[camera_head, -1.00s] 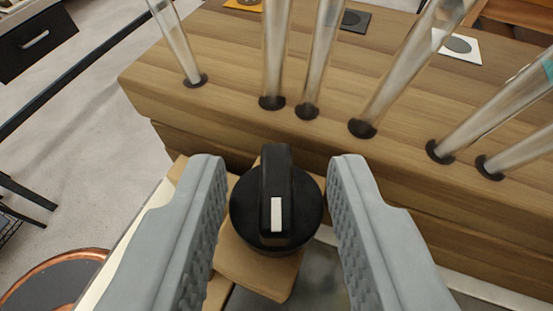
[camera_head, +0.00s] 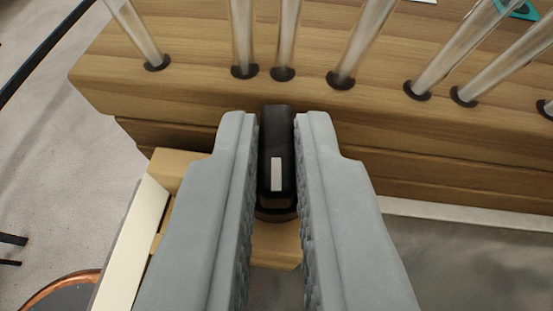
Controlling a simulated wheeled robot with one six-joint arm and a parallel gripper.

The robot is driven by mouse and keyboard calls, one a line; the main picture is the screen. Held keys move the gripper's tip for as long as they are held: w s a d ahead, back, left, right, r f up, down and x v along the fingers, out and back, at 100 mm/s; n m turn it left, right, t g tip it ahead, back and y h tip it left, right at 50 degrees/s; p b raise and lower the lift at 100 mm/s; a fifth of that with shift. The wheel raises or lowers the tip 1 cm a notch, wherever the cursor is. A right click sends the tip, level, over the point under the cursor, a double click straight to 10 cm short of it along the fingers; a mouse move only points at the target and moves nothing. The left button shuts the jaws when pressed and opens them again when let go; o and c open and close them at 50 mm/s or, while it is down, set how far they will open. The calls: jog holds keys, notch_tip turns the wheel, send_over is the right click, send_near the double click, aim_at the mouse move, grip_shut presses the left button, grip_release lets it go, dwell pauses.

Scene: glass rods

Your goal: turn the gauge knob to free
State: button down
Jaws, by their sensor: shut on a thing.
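The gauge knob (camera_head: 276,150) is black with a raised grip bar and a white mark (camera_head: 277,174) at the end nearest me. My gripper (camera_head: 277,135) is shut on the knob's bar, one grey finger on each side. The bar points straight up and down in the picture. The fingers hide most of the knob's round base. A light wooden block (camera_head: 275,247) shows beneath the knob. No lettering for the knob's positions can be made out.
A wooden rack (camera_head: 190,95) stands just behind the knob. Several clear glass rods (camera_head: 243,35) rise from dark-rimmed holes in it, close beyond my fingertips. A copper-rimmed round thing (camera_head: 65,292) is at the lower left. A grey surface (camera_head: 450,260) at the right is clear.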

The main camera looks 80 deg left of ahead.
jog(key=shift+s+m+t+h, duration=0.15)
jog(key=shift+m+t+h, duration=0.15)
jog(key=shift+m+t, duration=0.65)
jog(key=c, duration=1.5)
grip_release()
jog(key=shift+d, duration=0.1)
jog(key=v, duration=1.7)
jog(key=shift+s, duration=0.1)
